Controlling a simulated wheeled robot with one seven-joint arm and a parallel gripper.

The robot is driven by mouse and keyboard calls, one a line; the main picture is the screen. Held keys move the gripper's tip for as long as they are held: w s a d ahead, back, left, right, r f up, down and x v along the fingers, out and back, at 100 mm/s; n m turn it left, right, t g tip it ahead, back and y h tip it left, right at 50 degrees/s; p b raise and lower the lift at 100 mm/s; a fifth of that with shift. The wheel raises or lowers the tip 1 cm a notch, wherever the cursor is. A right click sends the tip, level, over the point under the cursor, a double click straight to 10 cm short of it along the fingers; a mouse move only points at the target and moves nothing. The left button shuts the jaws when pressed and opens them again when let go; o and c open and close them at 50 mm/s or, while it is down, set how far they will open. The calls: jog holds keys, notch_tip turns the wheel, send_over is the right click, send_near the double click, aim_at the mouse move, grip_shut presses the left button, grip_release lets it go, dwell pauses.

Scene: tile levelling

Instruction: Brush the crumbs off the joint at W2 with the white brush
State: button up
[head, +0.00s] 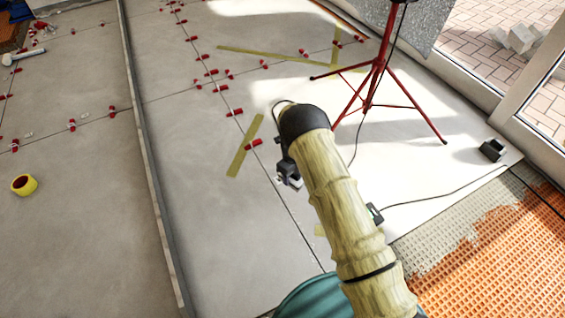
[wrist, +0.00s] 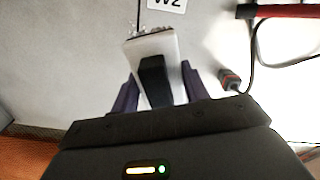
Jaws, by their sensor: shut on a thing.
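My gripper (wrist: 157,88) is shut on the white brush (wrist: 150,47), which has a black part along its middle. The brush points up the wrist view, and its far end is by pale crumbs (wrist: 133,31) at a thin dark joint (wrist: 138,12) between grey tiles. I cannot tell whether its bristles touch the floor. The W2 label (wrist: 167,4) is just beyond the brush, partly cut off by the frame edge. In the head view my gripper (head: 289,174) is low over the tiles; the brush is hidden or too small to tell.
A red tripod (head: 375,72) stands at the back right. A cable and a black box (head: 492,150) lie on the right. A long straight bar (head: 150,160) crosses the floor; orange matting (head: 490,265) is front right.

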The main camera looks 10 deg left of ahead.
jog(key=d+r+n+p, duration=0.9)
jog(key=d+r+n, duration=0.2)
jog(key=r, duration=0.3)
jog(key=s+d+r+n+p, duration=0.1)
jog(key=d+r+n+p, duration=0.9)
jog(key=r, duration=0.5)
jog(key=d+n, duration=0.2)
jog(key=n, duration=0.1)
jog(key=shift+d, duration=0.2)
jog(key=shift+a, duration=0.15)
